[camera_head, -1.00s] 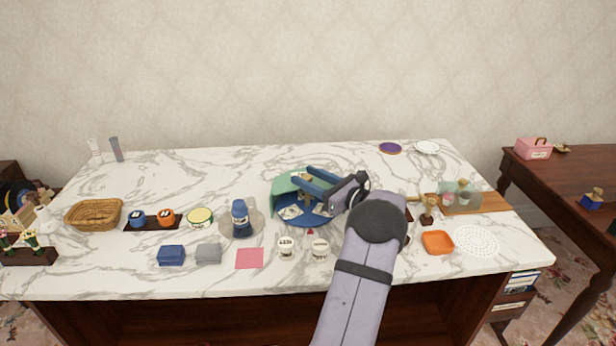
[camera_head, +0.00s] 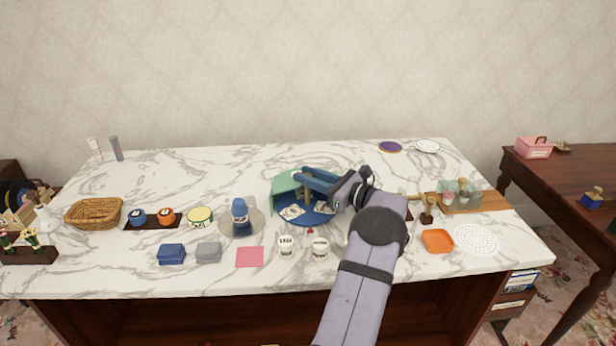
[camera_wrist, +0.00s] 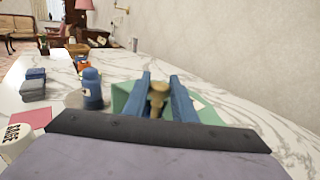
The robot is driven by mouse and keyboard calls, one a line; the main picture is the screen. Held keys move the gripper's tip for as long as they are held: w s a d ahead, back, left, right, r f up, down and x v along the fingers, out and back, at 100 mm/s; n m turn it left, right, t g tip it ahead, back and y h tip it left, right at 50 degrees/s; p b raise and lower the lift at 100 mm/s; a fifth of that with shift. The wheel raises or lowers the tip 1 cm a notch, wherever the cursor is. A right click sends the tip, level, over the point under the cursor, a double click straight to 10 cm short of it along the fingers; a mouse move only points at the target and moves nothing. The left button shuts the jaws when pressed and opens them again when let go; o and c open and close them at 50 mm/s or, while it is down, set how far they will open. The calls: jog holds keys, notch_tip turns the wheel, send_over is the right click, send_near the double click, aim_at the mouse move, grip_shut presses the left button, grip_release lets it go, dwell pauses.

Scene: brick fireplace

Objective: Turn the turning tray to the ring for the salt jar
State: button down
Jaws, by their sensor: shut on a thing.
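The turning tray (camera_head: 305,218) is a round blue disc with pale picture cards on it, partly under a green cover (camera_head: 284,190). My gripper (camera_head: 308,182) is over the tray's middle. In the wrist view my gripper (camera_wrist: 158,98) has its two blue fingers on either side of a brass-coloured knob (camera_wrist: 158,92) and is shut on it. The green cover (camera_wrist: 122,95) shows behind the fingers. Two white labelled jars stand in front of the tray, a left jar (camera_head: 286,246) and a right jar (camera_head: 320,249). I cannot tell which jar is salt. A small red marker (camera_head: 310,231) is at the tray's front edge.
A blue bottle (camera_head: 239,212) stands on a round mat left of the tray. An orange dish (camera_head: 438,241) is on the right. The marble behind the tray is clear.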

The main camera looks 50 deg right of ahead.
jog(key=shift+r+n+y, duration=0.1)
jog(key=shift+n+y, duration=0.7)
jog(key=shift+y, duration=0.4)
jog(key=c, duration=1.5)
grip_release()
jog(key=shift+o, duration=0.2)
jog(key=shift+s, duration=0.1)
jog(key=b+v, duration=0.1)
jog(key=v, duration=0.6)
jog(key=shift+d, duration=0.1)
